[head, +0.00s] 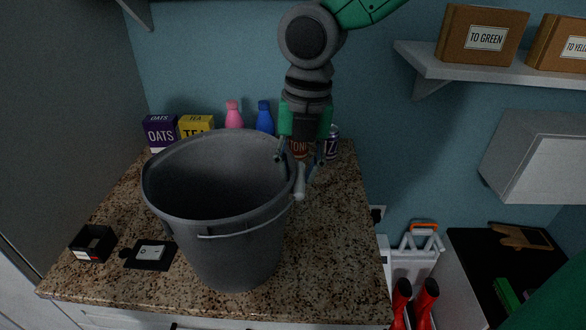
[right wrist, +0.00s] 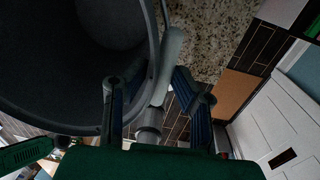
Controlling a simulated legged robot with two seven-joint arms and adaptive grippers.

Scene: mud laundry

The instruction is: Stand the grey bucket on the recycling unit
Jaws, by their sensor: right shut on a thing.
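The large grey bucket (head: 230,240) is upright over the speckled granite worktop (head: 335,240), its open mouth facing up and empty as far as I see. I cannot tell whether its base touches the stone. My right gripper (head: 300,160) reaches down from above at the bucket's right rim, shut on the bucket's handle grip (head: 299,182). In the right wrist view the pale grip (right wrist: 170,60) runs between the two fingers (right wrist: 157,105), with the bucket wall (right wrist: 70,110) on the left. No unit is clearly marked as the recycling unit. My left gripper is out of view.
Behind the bucket stand an oats box (head: 160,133), a tea box (head: 196,127), a pink bottle (head: 234,115), a blue bottle (head: 265,118) and cans (head: 332,142). Labelled boxes (head: 484,37) sit on a shelf (head: 440,68).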

